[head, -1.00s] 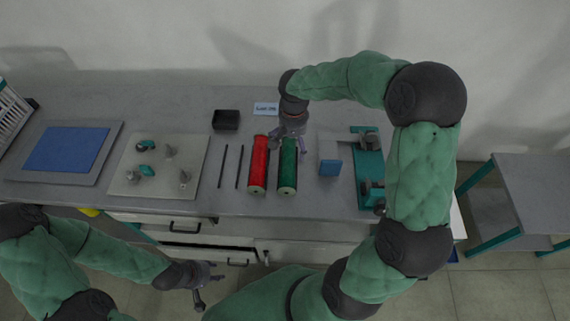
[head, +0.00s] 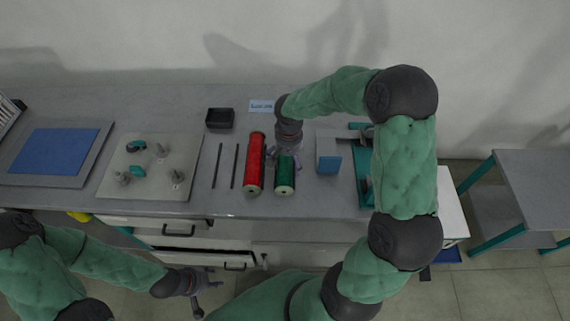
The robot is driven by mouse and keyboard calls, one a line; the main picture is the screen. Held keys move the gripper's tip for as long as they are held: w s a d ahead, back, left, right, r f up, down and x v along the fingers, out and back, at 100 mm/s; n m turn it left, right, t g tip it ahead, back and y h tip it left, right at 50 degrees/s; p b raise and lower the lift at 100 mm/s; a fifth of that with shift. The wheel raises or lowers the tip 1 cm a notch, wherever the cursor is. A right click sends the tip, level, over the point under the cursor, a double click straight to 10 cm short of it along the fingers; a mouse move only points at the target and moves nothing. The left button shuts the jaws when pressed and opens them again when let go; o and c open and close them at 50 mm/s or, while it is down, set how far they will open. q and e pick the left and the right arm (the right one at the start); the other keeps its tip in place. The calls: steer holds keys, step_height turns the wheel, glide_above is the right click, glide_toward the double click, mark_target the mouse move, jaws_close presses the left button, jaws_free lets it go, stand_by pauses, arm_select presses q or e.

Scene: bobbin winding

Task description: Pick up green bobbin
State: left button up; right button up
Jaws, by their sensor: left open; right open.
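The green bobbin (head: 285,180) lies on the bench beside the red bobbin (head: 254,165), to its right. Its near end points to the bench's front edge. My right gripper (head: 284,156) is open and comes down over the far part of the green bobbin, hiding that part. Its fingers look to be on either side of the bobbin, but I cannot tell if they touch it. My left gripper (head: 208,284) is open and empty, in front of the bench and below the drawers.
A plate with pegs and small parts (head: 112,186) and a blue mat (head: 54,152) are at left. Two dark rods (head: 226,166) lie left of the red bobbin. A black box (head: 220,118) stands behind. A blue block (head: 329,165) and a teal device (head: 363,172) are close at right.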

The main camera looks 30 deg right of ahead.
steer(key=shift+f, duration=0.55)
steer(key=c, duration=1.4)
steer(key=shift+r, duration=0.15)
